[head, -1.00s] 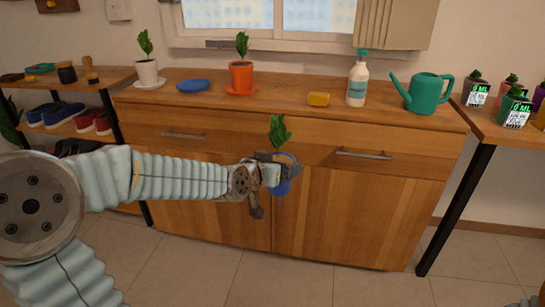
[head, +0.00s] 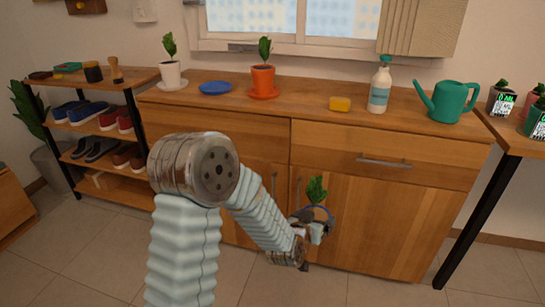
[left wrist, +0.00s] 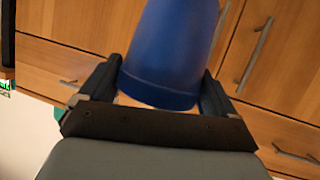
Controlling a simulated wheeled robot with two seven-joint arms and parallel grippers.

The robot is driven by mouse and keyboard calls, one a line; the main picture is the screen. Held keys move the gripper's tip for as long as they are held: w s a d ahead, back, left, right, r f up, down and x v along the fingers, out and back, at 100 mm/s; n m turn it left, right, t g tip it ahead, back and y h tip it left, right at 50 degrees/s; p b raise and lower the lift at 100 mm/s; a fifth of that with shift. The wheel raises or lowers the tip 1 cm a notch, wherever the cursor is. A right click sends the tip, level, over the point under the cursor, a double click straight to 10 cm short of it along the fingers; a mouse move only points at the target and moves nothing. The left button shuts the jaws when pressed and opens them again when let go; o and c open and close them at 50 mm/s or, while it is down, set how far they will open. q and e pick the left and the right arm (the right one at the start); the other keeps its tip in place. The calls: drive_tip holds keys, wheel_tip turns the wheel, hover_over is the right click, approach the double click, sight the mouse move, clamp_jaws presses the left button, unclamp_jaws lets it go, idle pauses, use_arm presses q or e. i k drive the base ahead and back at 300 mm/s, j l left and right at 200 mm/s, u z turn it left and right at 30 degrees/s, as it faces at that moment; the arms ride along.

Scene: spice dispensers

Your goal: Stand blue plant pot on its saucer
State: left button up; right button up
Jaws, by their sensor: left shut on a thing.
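The blue plant pot (left wrist: 170,50) is between the two fingers of my left gripper (left wrist: 165,85), which is shut on it. In the head view the left gripper (head: 312,226) holds it in front of the cabinet doors, below the top. The plant's green leaves (head: 316,190) rise above the gripper, and most of the pot is hidden there. The blue saucer (head: 215,88) lies empty on the cabinet top, between the white pot (head: 171,75) and the orange pot (head: 263,79). My right gripper is not in view.
The wooden cabinet top (head: 300,103) also bears a yellow sponge (head: 340,104), a soap bottle (head: 379,90) and a green watering can (head: 450,101). A shoe rack (head: 98,122) stands at left. A side table (head: 520,140) with pots stands at right.

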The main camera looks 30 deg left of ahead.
sight(218, 87)
drive_tip(key=j+u, duration=0.1)
drive_tip(key=j, duration=0.6)
drive_tip(key=j+u, duration=0.15)
drive_tip(key=j, duration=0.6)
drive_tip(key=i+j+u, duration=0.1)
drive_tip(key=j, duration=0.6)
